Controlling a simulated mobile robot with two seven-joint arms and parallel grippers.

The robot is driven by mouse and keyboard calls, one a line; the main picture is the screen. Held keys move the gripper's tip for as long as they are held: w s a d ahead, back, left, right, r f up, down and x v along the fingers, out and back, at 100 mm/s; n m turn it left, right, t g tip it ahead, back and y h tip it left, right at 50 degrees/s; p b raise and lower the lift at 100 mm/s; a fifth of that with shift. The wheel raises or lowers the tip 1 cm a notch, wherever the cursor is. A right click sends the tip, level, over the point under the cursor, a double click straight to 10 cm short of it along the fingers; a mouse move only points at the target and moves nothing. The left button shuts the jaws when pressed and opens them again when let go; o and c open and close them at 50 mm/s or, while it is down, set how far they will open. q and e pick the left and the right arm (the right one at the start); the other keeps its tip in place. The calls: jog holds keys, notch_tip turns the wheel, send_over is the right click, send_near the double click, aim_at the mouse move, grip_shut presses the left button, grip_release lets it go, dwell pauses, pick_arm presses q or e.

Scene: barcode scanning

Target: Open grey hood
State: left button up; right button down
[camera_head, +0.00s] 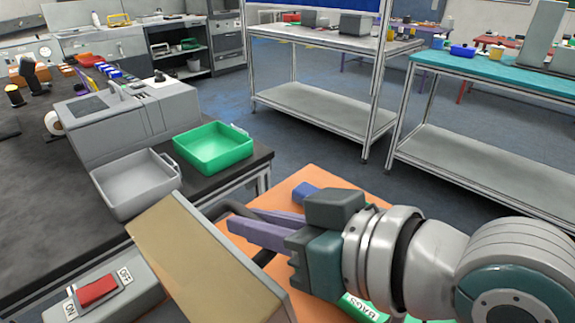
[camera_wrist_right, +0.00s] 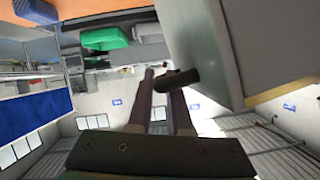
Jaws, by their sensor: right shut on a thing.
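The grey hood (camera_head: 190,255) is in the lower middle of the head view, a slanted slab with a tan broad face and a grey edge. Its grey panel also fills the upper right of the right wrist view (camera_wrist_right: 205,45). My right gripper (camera_head: 238,219) reaches in from the right with its purple fingers at the hood's far right side. It is shut on a dark bar-like handle, whose rounded end (camera_wrist_right: 178,80) shows between the fingertips in the wrist view. The fingers partly hide the handle. My left gripper is not in view.
A grey base with a red ON/OFF switch (camera_head: 98,290) is at the lower left. A grey tray (camera_head: 135,205) and a green tray (camera_head: 213,165) stand beyond the hood, beside a grey machine (camera_head: 115,120). An orange surface (camera_head: 325,180) lies under my right arm.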

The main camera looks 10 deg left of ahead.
jog(key=shift+w+d+f+b, duration=0.4)
jog(key=shift+w+f+b, duration=0.05)
jog(key=shift+f, duration=0.1)
jog(key=c, duration=1.1)
grip_release()
jog(key=shift+r, duration=0.1)
jog(key=v, duration=0.9)
jog(key=shift+s+d+r, duration=0.15)
jog(key=shift+s+d, duration=0.1)
jog(key=shift+d, duration=0.05)
jog(key=shift+c, duration=0.3)
